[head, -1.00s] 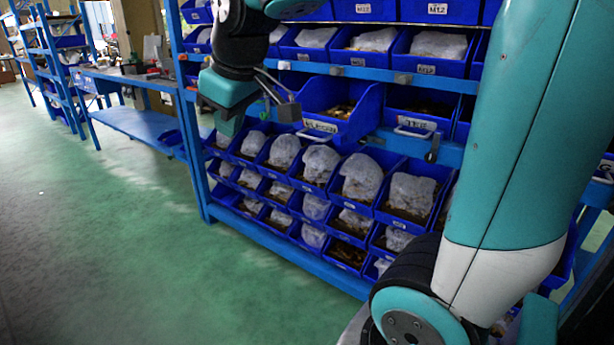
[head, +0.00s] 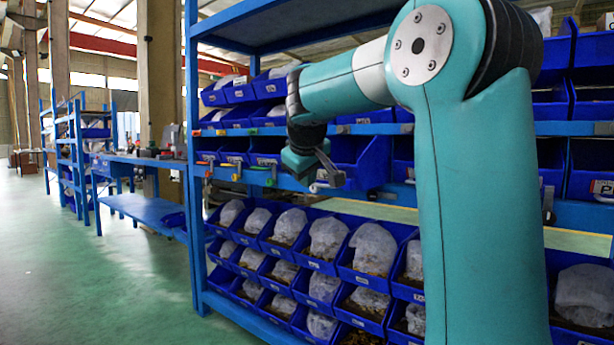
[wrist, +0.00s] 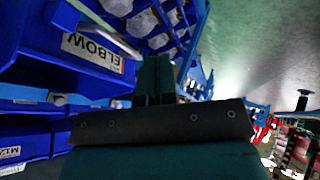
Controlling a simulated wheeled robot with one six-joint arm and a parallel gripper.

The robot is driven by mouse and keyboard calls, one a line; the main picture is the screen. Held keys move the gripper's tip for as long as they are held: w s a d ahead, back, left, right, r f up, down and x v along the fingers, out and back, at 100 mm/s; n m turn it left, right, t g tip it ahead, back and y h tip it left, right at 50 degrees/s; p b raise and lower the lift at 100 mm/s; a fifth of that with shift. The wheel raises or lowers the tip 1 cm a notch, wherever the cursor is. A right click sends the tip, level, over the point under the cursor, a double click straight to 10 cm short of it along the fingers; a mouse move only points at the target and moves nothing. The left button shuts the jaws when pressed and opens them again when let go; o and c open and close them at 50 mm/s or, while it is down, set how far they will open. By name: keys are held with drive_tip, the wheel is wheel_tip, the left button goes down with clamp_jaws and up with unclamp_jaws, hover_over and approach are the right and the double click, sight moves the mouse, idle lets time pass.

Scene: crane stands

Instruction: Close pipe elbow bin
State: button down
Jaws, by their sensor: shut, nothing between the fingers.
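The pipe elbow bin is a blue drawer-like bin (head: 366,162) that sticks out of the middle shelf row in the head view, past its neighbours. In the wrist view its front, with a white label reading ELBOW (wrist: 93,50) and a pale bar handle (wrist: 108,30), fills the upper left. My gripper (head: 330,172) is at the bin's front in the head view and hides part of it. In the wrist view my gripper (wrist: 154,75) is shut and empty, beside the bin front. I cannot tell whether it touches the bin. The bin's inside is hidden.
Blue bins with bagged parts (head: 328,238) slope outward on the lower rack. A blue shelf upright (head: 193,160) stands to the left. My arm hides much of the rack at right. The green floor (head: 110,270) at left is clear.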

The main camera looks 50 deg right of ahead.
drive_tip(key=w+d+f+b, duration=0.2)
drive_tip(key=d, duration=0.3)
drive_tip(key=shift+d+f, duration=0.15)
drive_tip(key=shift+d, duration=0.2)
drive_tip(key=shift+w, duration=0.1)
